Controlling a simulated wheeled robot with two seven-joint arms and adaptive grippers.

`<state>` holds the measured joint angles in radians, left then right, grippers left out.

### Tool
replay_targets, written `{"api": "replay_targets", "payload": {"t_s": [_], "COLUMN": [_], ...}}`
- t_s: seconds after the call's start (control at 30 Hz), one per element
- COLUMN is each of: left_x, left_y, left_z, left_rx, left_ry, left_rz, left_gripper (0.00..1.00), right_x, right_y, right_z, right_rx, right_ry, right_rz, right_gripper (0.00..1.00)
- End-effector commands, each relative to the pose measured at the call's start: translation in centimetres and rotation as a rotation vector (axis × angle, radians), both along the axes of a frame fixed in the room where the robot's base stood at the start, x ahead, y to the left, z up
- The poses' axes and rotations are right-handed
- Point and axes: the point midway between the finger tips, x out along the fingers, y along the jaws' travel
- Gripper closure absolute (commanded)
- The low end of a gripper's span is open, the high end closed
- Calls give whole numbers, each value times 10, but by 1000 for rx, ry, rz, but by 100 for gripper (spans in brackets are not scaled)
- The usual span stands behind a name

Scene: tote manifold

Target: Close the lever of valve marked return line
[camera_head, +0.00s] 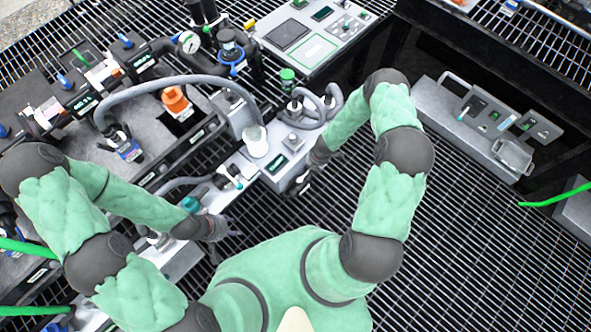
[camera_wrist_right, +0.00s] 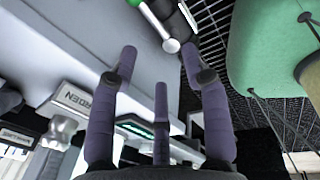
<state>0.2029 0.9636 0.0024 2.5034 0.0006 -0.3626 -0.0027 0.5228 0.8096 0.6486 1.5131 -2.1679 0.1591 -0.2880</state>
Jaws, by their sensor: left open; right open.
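Several valves with blue parts, such as one at upper left (camera_head: 65,82) and one near the hose (camera_head: 127,148), sit on the manifold in the head view. Small dark signs stand by them, but I cannot read which is the return line or make out its lever position. My left gripper (camera_head: 230,234) is open and empty at the near edge of the bench, apart from these valves. My right gripper (camera_head: 301,185) is by the bench's right edge; in the right wrist view its purple fingers (camera_wrist_right: 160,75) are spread with nothing between them.
A grey hose (camera_head: 165,79) arches over the manifold beside an orange fitting (camera_head: 176,103). A pressure gauge (camera_head: 190,42) and a control panel (camera_head: 312,35) stand farther back. A grey instrument bench (camera_head: 490,125) is at right. Open grating (camera_head: 480,250) lies between.

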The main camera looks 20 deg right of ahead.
Motion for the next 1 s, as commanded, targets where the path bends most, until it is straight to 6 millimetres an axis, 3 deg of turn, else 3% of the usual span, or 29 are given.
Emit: {"api": "replay_targets", "payload": {"t_s": [0.1,0.27,0.7,1.0], "left_x": [0,0,0,0], "left_y": [0,0,0,0], "left_z": [2,-3,-31,-41], "left_rx": [0,0,0,0], "left_ry": [0,0,0,0], "left_rz": [0,0,0,0], "left_gripper": [52,52,52,52], "right_x": [6,8,21,26], "right_y": [-11,-12,-6,-4], "right_z": [-1,-11,-82,-105], "right_rx": [-34,-40,-39,-40], "right_ry": [-26,-31,-30,-31], "right_rz": [52,68,66,65], "right_gripper": [53,53,53,53]}}
